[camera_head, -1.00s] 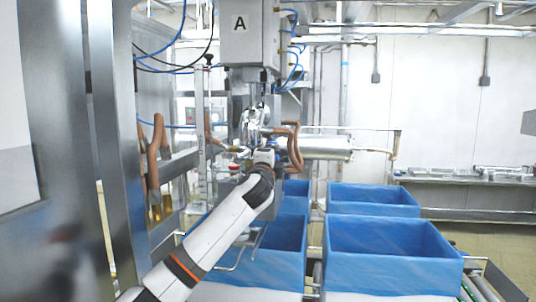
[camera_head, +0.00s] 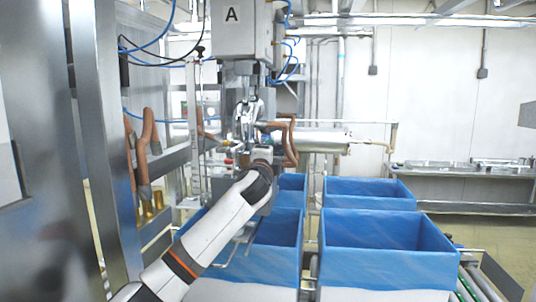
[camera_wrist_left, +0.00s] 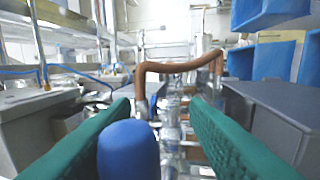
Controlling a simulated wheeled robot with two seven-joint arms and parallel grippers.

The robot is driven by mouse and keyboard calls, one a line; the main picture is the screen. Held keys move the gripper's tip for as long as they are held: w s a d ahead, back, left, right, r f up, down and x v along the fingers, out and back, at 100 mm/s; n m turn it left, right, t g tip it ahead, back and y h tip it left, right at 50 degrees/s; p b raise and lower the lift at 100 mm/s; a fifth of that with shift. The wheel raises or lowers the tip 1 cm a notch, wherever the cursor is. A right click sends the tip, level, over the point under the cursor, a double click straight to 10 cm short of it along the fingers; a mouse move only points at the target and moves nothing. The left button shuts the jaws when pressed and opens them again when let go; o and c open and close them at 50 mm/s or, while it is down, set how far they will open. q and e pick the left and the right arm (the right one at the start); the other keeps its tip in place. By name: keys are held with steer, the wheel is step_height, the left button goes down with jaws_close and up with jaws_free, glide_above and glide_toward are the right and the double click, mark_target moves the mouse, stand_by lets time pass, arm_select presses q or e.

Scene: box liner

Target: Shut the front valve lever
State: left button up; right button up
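The valve assembly (camera_head: 247,118) is a cluster of silver fittings under the grey box marked A, in the head view. My left arm reaches up to its lower side, and its hand is mostly hidden there. In the left wrist view my left gripper (camera_wrist_left: 162,103) is open, with two green pads wide apart. A rounded blue end (camera_wrist_left: 128,150), perhaps the lever's grip, stands between the pads, closer to the left one. I cannot tell whether it touches that pad. Silver fittings lie ahead. The lever's full shape is hidden. My right gripper is in neither view.
A brown bent pipe (camera_wrist_left: 180,66) crosses ahead of the pads; brown pipes (camera_head: 290,140) also hang right of the valve. Blue-lined boxes (camera_head: 385,235) stand below right on a conveyor. A steel frame (camera_head: 105,150) rises at left.

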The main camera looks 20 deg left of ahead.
arm_select(q)
steer(key=b+v, duration=0.4)
steer(key=v, duration=0.8)
steer(key=shift+b, duration=0.3)
